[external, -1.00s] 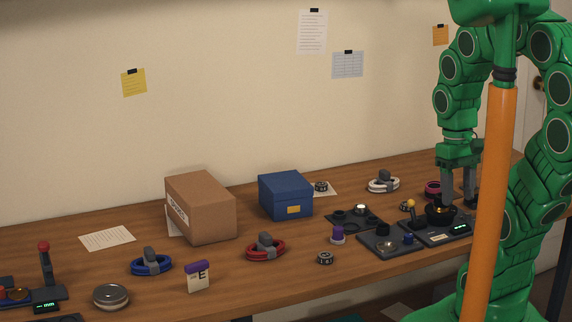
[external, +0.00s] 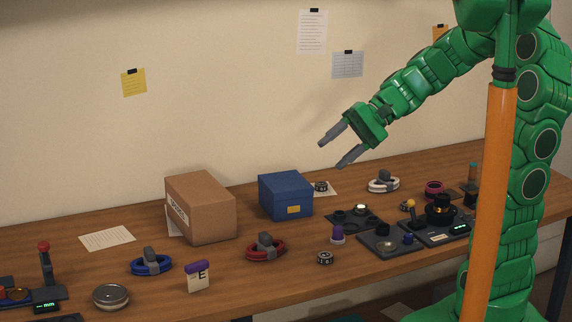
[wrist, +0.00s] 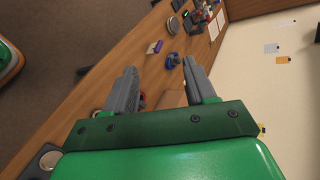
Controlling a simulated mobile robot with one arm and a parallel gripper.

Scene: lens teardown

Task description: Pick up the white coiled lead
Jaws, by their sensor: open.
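The white coiled lead (external: 383,185) lies on the table toward the back right in the external view, with a grey block on its coil. My gripper (external: 331,157) is open and empty, raised above the table and to the left of the white lead. Its two grey fingers point down and left. In the wrist view my gripper (wrist: 161,76) shows its fingers apart with nothing between them. I cannot make out the white lead in the wrist view.
A blue box (external: 286,196) stands below my gripper, with a cardboard box (external: 201,207) to its left. A red coiled lead (external: 265,248) and a blue coiled lead (external: 151,263) lie nearer the front. Dark trays (external: 372,247) hold small parts at the right.

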